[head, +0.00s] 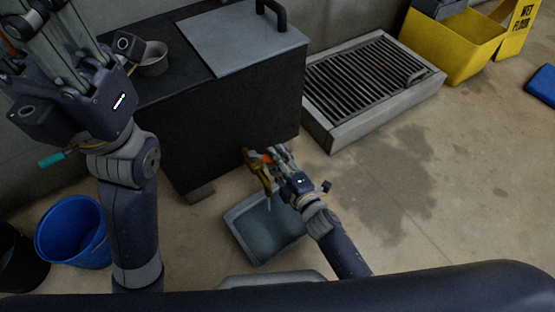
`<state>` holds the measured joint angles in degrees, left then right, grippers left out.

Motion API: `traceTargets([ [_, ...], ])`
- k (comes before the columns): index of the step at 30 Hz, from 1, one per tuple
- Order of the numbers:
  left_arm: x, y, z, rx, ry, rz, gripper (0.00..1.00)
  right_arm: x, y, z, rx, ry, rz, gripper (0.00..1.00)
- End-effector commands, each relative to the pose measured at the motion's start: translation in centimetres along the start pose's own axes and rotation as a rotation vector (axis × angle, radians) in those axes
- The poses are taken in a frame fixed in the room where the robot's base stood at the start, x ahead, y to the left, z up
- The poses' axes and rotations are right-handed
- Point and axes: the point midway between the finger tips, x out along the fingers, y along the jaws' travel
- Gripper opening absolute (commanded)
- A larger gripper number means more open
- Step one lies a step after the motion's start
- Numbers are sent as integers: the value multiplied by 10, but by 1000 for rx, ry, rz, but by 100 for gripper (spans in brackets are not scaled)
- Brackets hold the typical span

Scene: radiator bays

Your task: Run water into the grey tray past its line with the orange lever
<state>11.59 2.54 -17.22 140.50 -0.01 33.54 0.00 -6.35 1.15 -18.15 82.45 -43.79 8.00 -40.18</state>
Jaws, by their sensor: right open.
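The grey tray (243,237) sits on the floor in front of the black cabinet, with water or a bluish-grey surface inside it. I cannot make out its line. A brass tap (254,163) sticks out above the tray's far edge, and a pale thin streak shows below it. The orange lever (267,158) is at the tap, beside my right gripper's fingertips. My right gripper (272,156) is open at the lever, and its hand covers part of the tray. My left gripper is raised at the upper left; its fingertips run out of the picture.
A black cabinet (240,130) with a grey top stands behind the tray. A slatted floor grate (365,78) lies to its right, near a damp patch (400,180). A yellow bucket (455,45) stands at the upper right. A blue bucket (75,235) stands at the left.

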Motion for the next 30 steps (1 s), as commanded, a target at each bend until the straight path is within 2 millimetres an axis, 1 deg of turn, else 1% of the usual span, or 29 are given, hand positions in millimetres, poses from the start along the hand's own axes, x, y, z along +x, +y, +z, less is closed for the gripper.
traceTargets([
  [7,-2,0,0,1,-6,4,26,0,1,0,0,1,1,41],
  [11,-1,0,0,1,-5,4,26,-8,0,0,-1,0,0,41],
  [14,-1,0,0,1,-4,3,26,-22,0,0,-1,1,-1,41],
  [21,-1,0,0,1,-3,3,26,-71,-1,0,0,1,-3,41],
  [24,-1,0,0,1,-3,3,26,-89,-1,0,1,-1,-2,41],
  [27,-1,0,0,1,-3,2,26,-103,-1,0,1,0,-1,41],
  [30,-1,0,0,1,-3,2,26,-113,-1,0,2,0,-1,41],
])
